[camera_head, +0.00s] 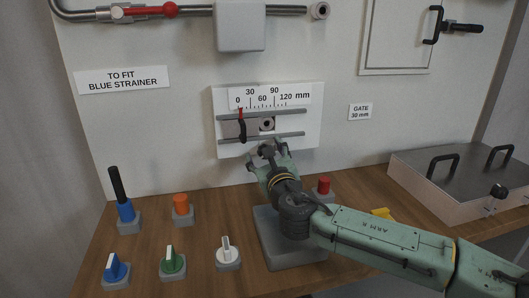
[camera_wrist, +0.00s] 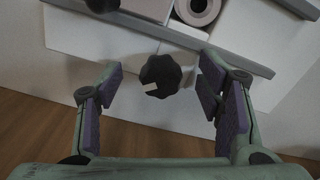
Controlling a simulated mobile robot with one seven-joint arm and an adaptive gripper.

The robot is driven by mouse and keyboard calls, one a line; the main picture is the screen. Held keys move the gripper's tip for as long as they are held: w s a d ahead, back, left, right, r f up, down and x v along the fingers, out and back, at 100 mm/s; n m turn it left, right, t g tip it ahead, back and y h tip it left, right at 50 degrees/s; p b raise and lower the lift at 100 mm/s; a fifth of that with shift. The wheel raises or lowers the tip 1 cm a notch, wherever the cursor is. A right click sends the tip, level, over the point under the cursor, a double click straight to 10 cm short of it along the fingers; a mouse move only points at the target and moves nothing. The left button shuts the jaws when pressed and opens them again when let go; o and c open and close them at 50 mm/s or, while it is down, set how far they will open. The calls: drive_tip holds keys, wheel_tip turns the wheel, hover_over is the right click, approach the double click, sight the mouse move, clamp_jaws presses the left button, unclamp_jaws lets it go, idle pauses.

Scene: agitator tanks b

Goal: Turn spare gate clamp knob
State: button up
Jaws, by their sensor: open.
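The black lobed clamp knob (camera_wrist: 160,76) has a notch in its rim and sits on the white gate plate below the lower rail. My gripper (camera_wrist: 158,90) is open, with one purple-padded finger to each side of the knob and a visible gap at both. Nothing is held. In the head view my gripper (camera_head: 268,152) is at the lower edge of the gate plate (camera_head: 308,120) and mostly hides the knob. The gate slide (camera_head: 230,129) has a black handle (camera_head: 242,128), and its red pointer (camera_head: 240,113) stands near 0 on the mm scale.
A round bore (camera_head: 267,124) shows between the rails. A "GATE 30 mm" label (camera_head: 360,112) is to the right. Several switches, including a white one (camera_head: 228,252), stand on the wooden bench at left. A red button (camera_head: 323,188) is beside my arm. A lidded box (camera_head: 450,175) stands right.

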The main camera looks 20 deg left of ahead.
drive_tip(key=v, duration=0.6)
idle(0.7)
drive_tip(key=shift+d+f, duration=0.1)
idle(0.4)
